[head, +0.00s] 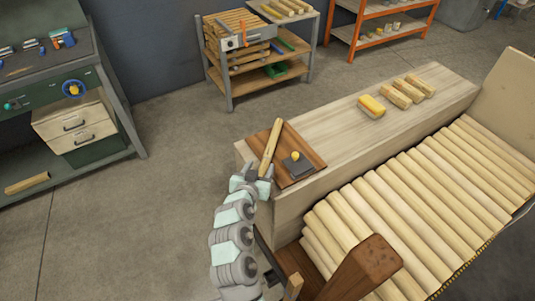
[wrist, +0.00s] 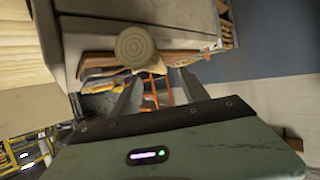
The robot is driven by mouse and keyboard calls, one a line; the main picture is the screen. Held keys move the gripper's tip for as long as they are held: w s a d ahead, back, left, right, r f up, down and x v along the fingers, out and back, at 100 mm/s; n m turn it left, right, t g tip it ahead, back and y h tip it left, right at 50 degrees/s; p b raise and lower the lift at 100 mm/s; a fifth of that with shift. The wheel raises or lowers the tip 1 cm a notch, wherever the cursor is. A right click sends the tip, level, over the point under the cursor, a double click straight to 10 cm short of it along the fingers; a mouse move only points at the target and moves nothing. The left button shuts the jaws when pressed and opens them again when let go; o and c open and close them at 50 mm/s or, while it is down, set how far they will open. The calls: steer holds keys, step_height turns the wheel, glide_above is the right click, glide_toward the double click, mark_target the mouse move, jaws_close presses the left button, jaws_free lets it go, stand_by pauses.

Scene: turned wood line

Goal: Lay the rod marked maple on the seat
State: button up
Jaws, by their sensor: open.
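A pale round rod (head: 272,145) slants across the brown board (head: 310,150) at the near left end of the wooden bench. Faint marks show on it, but I cannot read maple there. Its round end (wrist: 135,45) faces the wrist view, beyond the fingers and nearer the left one. My gripper (head: 257,175) is at the rod's near end, with its fingers apart in the wrist view (wrist: 160,82). I cannot tell whether a finger touches the rod. A dark block (head: 298,167) with a yellow knob sits on the board, right of the rod. I cannot tell which part is the seat.
Many pale rods (head: 415,195) lie side by side in a rack right of the bench. A yellow-topped block (head: 371,106) and several wooden blocks (head: 408,92) stand at the bench's far end. The bench middle is clear. A dark brown post (head: 365,268) rises in front.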

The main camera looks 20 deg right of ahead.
mark_target(266, 159)
steer(key=b+x, duration=0.1)
steer(key=x, duration=0.5)
steer(key=shift+d, duration=0.3)
steer(key=shift+w+d+f, duration=0.15)
steer(key=shift+w+f, duration=0.05)
steer(key=shift+w, duration=0.1)
steer(key=shift+c, duration=0.2)
jaws_close()
